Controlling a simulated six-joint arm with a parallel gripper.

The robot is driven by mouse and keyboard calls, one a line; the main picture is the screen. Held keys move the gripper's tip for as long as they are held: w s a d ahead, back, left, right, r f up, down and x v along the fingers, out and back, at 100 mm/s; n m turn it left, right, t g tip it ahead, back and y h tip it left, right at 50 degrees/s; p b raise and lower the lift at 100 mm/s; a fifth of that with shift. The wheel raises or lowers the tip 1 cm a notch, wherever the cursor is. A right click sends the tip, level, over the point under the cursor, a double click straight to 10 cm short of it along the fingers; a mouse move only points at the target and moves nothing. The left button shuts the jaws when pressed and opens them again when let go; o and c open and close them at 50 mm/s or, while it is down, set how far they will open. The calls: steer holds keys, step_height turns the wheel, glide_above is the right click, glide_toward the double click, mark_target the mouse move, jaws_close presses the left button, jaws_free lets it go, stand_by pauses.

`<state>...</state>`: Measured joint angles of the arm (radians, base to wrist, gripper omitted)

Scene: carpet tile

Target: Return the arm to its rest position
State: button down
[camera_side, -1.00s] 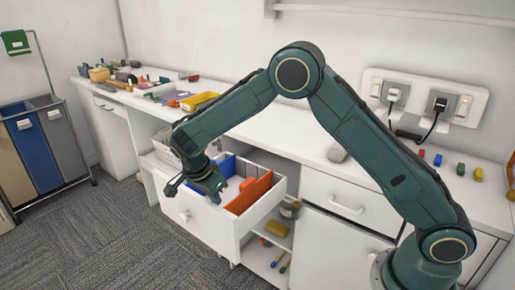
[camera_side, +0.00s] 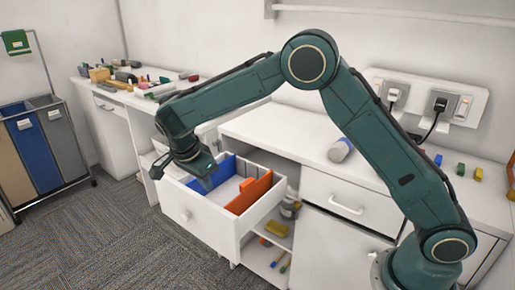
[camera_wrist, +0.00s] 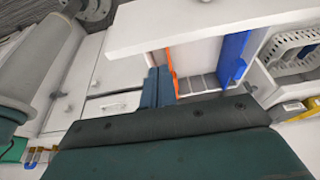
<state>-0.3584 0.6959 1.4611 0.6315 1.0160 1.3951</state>
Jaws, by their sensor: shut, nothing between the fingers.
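My teal arm arches over the white counter in the side view. The drawer holds a blue divider (camera_side: 222,172) and an orange divider (camera_side: 249,192). The wrist view also shows the blue divider (camera_wrist: 234,55) and the orange divider (camera_wrist: 171,66).
A grey cylinder (camera_side: 340,149) lies on the counter (camera_side: 280,125) under my arm. Small coloured blocks (camera_side: 461,169) stand at the right, below the wall sockets (camera_side: 430,98). An open shelf (camera_side: 268,256) is below the drawer's right side. Bins (camera_side: 42,150) stand at the left.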

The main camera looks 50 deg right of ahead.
steer(key=v, duration=0.3)
steer(key=shift+d+r, duration=0.1)
steer(key=shift+r, duration=0.05)
steer(key=shift+r, duration=0.1)
steer(key=s+d+r+n+t+y, duration=0.25)
steer(key=s+d+r+n, duration=0.55)
steer(key=s+r, duration=0.5)
steer(key=s+d+f+n+t+y, duration=0.1)
steer(key=s+n+t, duration=0.2)
steer(key=s+n, duration=0.7)
steer(key=s, duration=0.9)
steer(key=shift+s, duration=0.3)
